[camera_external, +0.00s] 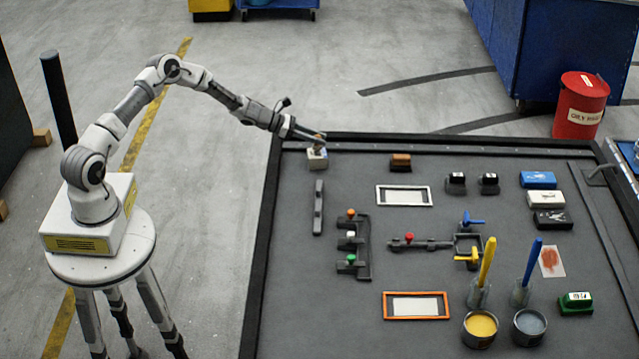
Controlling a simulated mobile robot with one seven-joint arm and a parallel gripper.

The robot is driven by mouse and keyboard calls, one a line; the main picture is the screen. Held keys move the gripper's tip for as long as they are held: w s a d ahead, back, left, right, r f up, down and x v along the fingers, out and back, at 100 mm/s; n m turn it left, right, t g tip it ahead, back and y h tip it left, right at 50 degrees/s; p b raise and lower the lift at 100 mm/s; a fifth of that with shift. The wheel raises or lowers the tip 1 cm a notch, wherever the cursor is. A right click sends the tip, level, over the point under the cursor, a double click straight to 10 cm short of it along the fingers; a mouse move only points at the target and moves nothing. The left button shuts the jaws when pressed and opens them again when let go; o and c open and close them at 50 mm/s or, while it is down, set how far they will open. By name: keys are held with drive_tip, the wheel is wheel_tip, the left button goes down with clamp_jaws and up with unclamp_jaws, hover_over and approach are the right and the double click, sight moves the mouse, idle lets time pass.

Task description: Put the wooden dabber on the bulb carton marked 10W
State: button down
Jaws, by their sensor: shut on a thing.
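My gripper (321,138) is at the far left corner of the dark bench, reaching in from the left. It is shut on a small brown thing, which looks like the wooden dabber (318,149). The dabber is mostly hidden by the fingers and is right above a small pale carton (317,162). I cannot tell whether the dabber touches the carton's top. Any marking on this carton is too small to read, so I cannot confirm 10W.
A brown block (400,163) and a white frame (404,196) lie to the right. Two small dark blocks (456,184) (489,184) stand beyond. A grey bar (318,208) lies nearer. Colour-knobbed fixtures (362,250), paint tins (480,328) and an orange frame (416,306) occupy the front.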

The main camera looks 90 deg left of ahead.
drive_tip(key=shift+f, duration=0.6)
drive_tip(key=shift+f, duration=0.15)
drive_tip(key=c, duration=0.6)
unclamp_jaws()
drive_tip(key=shift+r, duration=0.3)
drive_tip(key=v, duration=1.2)
drive_tip(key=shift+f, duration=0.2)
